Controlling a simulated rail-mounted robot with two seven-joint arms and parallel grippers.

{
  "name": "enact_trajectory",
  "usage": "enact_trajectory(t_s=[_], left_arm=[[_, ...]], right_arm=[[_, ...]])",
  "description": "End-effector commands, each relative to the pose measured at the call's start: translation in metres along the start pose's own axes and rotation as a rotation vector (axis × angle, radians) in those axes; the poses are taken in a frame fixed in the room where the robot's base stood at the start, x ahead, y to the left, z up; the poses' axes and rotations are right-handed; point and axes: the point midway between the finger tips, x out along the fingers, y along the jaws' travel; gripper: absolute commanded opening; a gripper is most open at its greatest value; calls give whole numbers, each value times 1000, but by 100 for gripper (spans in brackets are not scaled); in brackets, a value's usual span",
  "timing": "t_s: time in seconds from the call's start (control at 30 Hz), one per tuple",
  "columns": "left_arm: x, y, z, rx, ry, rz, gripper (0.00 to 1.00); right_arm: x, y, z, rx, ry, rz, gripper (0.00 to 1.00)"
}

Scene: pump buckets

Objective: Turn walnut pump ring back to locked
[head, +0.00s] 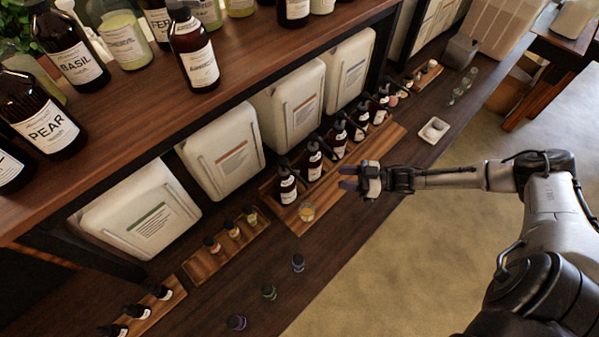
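A row of several dark pump bottles with white labels stands on a wooden board (330,197) at the middle of the counter. The nearest is the front pump bottle (287,187); others include a second pump bottle (314,160) and a third (340,140). Their labels are too small to read, so I cannot tell which is the walnut one or how its ring is turned. My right gripper (347,178) is in front of the row, pointing left, its fingertips apart with nothing seen between them. It looks apart from the bottles. My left gripper is not in view.
White buckets (222,150) line the back under a shelf of bottles (130,65). Small bottles (298,262) stand at the counter's front. A white dish (434,130) lies at right.

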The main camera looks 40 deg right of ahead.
Motion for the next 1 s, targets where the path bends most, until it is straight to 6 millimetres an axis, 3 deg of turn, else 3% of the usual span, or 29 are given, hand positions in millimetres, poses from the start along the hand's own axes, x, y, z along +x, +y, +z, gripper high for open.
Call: enact_trajectory(t_s=[0.17, 0.7, 1.0], left_arm=[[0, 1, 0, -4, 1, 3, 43], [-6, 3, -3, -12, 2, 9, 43], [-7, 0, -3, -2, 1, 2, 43]], right_arm=[[9, 3, -3, 1, 16, -2, 39], [104, 2, -5, 1, 16, -3, 39], [130, 2, -4, 1, 13, -2, 39]])
